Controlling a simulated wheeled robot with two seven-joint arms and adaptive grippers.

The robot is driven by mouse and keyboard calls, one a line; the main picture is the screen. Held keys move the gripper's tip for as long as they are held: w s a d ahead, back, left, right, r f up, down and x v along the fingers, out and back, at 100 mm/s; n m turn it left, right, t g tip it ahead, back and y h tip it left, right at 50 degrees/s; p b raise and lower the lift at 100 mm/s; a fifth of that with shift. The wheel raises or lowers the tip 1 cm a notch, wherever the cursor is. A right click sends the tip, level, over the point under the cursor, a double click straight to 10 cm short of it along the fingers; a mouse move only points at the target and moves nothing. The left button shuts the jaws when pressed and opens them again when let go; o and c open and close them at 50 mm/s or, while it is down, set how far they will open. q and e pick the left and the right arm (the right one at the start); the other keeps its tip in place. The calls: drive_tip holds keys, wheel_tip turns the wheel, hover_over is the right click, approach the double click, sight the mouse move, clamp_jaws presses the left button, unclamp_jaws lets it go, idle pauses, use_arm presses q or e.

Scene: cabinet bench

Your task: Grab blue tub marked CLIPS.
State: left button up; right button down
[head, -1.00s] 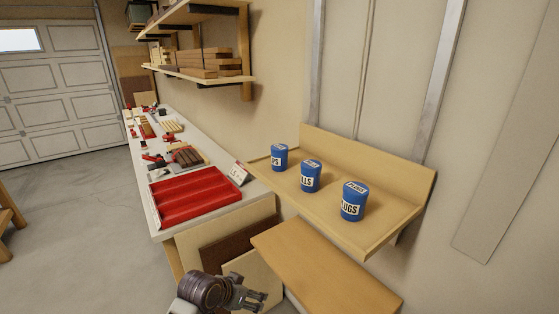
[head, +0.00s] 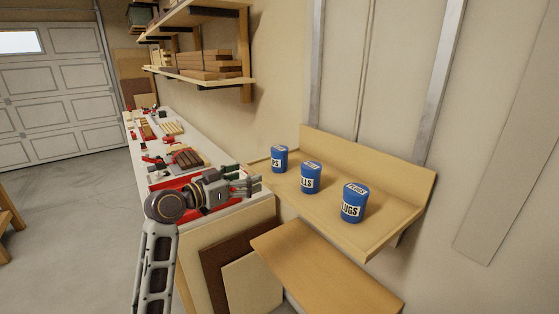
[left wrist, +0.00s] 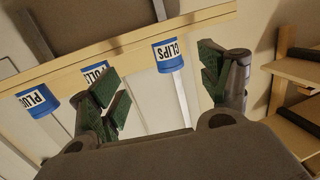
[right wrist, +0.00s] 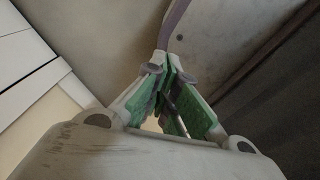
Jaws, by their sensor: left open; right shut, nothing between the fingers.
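The blue tub marked CLIPS (head: 279,158) stands at the left end of a wooden wall shelf; only the end of its label shows in the head view. In the left wrist view the CLIPS tub (left wrist: 168,56) appears upside down between my open fingers, some way beyond them. My left gripper (head: 257,186) is open and empty, over the bench end, left of and a little lower than the tub in the head view. My right gripper (right wrist: 176,95) is shut and empty, seen only in its wrist view.
Two more blue tubs, a middle one (head: 311,177) and one marked PLUGS (head: 353,203), stand on the same shelf (head: 375,238). A lower wooden board (head: 320,270) lies below. The bench holds a red tray (head: 165,184) and several tools and blocks.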

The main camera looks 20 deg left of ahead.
use_arm(q)
wheel_tip(320, 180, up, 2)
drive_tip(key=p, duration=0.2)
approach(274, 159)
drive_tip(key=shift+t, duration=0.3)
drive_tip(key=x, duration=0.4)
drive_tip(key=shift+d+f, duration=0.1)
drive_tip(key=shift+f, duration=0.05)
drive_tip(key=shift+w+d+f, duration=0.1)
drive_tip(key=shift+w+d, duration=0.25)
drive_tip(key=shift+w, duration=0.3)
use_arm(e)
drive_tip(key=shift+s+a+r, duration=0.1)
drive_tip(key=shift+a+r, duration=0.1)
drive_tip(key=shift+r, duration=0.25)
drive_tip(key=shift+a+r, duration=0.15)
drive_tip(key=shift+r, duration=0.3)
drive_tip(key=shift+a, duration=0.15)
